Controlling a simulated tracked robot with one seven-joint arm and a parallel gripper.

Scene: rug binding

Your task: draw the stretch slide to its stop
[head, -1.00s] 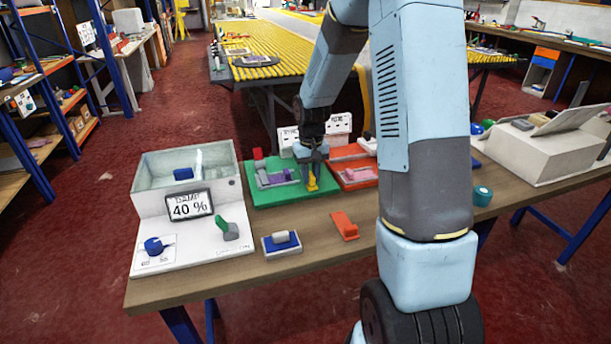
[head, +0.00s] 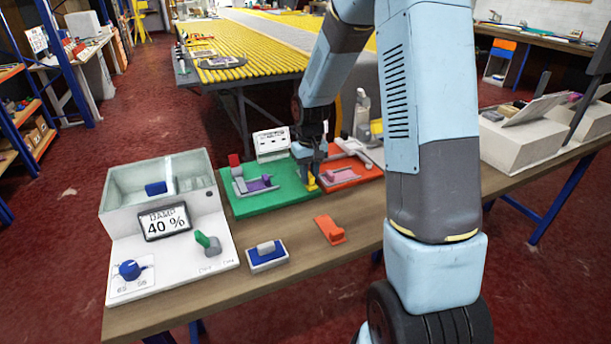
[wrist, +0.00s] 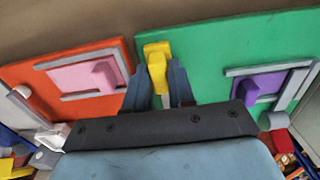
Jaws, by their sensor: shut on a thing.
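A yellow T-shaped handle (head: 312,185) stands at the front right edge of the green board (head: 240,209); I take it for the stretch slide, though no label on it is readable. My gripper (head: 311,172) is over the board's right side, shut on this handle. In the wrist view, the handle (wrist: 157,58) is between the two dark fingers of my gripper (wrist: 159,88), near the green board's (wrist: 205,50) edge beside the orange-red board (wrist: 50,60). A purple block in a grey frame (wrist: 262,86) is on the green board. The slide's track and stop are hidden.
The orange-red board (head: 372,172) lies close to the right. A loose orange piece (head: 330,230), a blue-and-white block (head: 267,256) and a white box reading "DAMP 40 %" (head: 120,255) stand to the front and left. Bare wood (head: 300,265) lies in front.

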